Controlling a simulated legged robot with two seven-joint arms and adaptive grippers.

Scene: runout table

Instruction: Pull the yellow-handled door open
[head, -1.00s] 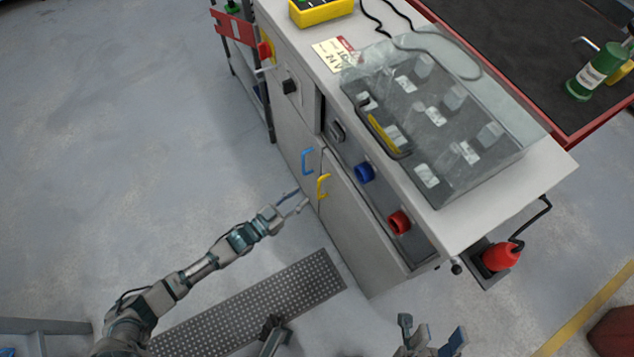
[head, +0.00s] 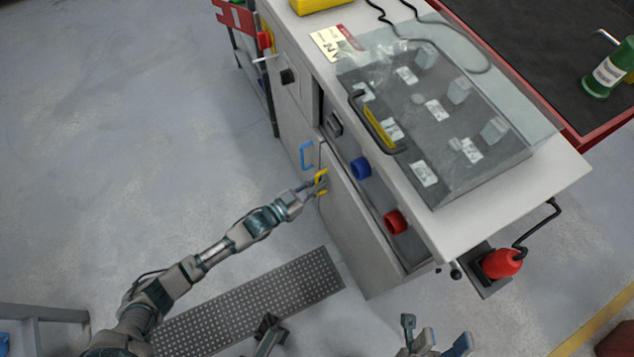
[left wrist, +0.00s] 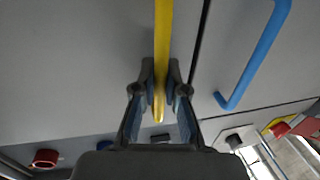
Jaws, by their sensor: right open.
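The yellow handle (head: 321,175) is upright on the front door (head: 352,235) of the grey cabinet, and the door looks flush with the front. In the left wrist view the yellow handle (left wrist: 163,35) runs down between the fingertips. My left gripper (head: 317,187) is at the handle's lower part, its fingers (left wrist: 161,78) closed in on both sides of the bar. My right gripper (head: 436,336) is open and empty at the bottom of the head view, away from the cabinet.
A blue handle (head: 306,155) is on the neighbouring door, close by. Blue (head: 361,168) and red (head: 395,222) round parts stick out from the cabinet above the yellow-handled door. A perforated floor plate (head: 250,300) lies in front.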

